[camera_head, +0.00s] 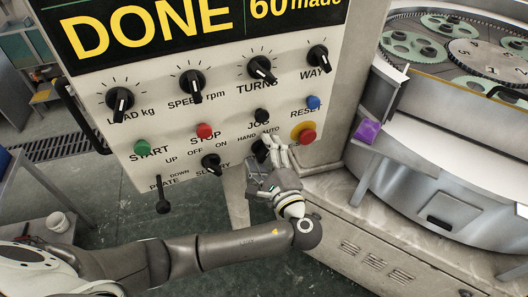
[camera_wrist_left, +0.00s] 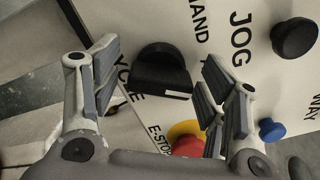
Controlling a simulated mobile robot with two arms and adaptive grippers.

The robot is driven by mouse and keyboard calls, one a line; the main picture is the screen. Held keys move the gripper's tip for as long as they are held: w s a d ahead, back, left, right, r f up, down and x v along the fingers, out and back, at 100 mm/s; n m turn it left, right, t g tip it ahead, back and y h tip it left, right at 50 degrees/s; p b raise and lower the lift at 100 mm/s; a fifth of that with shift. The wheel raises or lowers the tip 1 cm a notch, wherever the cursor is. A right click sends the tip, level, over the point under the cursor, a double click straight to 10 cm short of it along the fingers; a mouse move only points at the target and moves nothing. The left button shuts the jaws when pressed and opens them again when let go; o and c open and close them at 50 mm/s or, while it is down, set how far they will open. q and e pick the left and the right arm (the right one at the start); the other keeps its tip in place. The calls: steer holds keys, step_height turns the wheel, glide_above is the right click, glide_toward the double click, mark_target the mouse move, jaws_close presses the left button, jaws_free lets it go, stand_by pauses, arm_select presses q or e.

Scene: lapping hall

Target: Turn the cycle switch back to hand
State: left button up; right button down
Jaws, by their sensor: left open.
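The cycle switch (camera_head: 260,149) is a black rotary knob at the lower right of the white control panel, below the HAND and AUTO words. In the left wrist view the cycle switch (camera_wrist_left: 160,70) shows its raised bar and a short white mark at its lower right, on the side away from the word HAND. The word AUTO is hidden there. My left gripper (camera_head: 269,157) is at the knob, open, with its fingers on either side of it in the wrist view; contact cannot be told. My right gripper is not in view.
Close by are the red emergency stop on yellow (camera_head: 304,132), the black JOG button (camera_head: 262,116) and the blue RESET button (camera_head: 313,102). The supply knob (camera_head: 211,164) is to the left. The display (camera_head: 190,22) reads DONE. The lapping machine (camera_head: 440,180) stands right.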

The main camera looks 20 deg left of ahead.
arm_select(q)
steer(key=shift+c, duration=0.3)
steer(key=c, duration=1)
steer(key=shift+o, duration=0.2)
steer(key=shift+f, duration=0.1)
steer(key=shift+f+n+b, duration=0.15)
steer(key=shift+n+b, duration=0.65)
steer(key=shift+b, duration=0.2)
steer(key=n+b, duration=0.8)
steer(key=b, duration=0.2)
steer(key=shift+f+b, duration=0.15)
steer(key=shift+b, duration=0.15)
steer(key=shift+r+n+b, duration=0.2)
steer(key=shift+n+b, duration=1)
steer(key=shift+b, duration=0.05)
